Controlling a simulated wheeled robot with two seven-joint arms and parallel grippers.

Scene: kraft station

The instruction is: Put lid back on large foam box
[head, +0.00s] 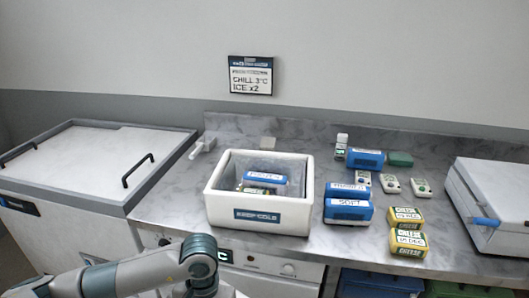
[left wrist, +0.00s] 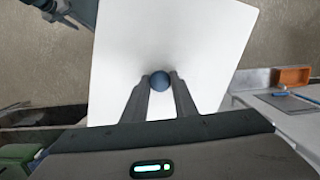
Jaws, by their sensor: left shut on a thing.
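The large foam box (head: 258,215) stands open on the counter in the middle of the head view, white with a blue label on its front. Inside it are a blue-and-white pack (head: 266,176) and something yellow-green below it. The lid hangs over a brownish floor, away from the box. In the head view only my left arm shows at the bottom left; its gripper and the lid are out of frame. My right gripper is not seen.
Blue packs (head: 348,211) stand just right of the box, with yellow cheese packs (head: 407,240) and small devices (head: 391,184) beyond. A white case (head: 492,205) is at the right. A grey chest (head: 85,160) with black handles is at the left. A sign (head: 250,76) hangs behind.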

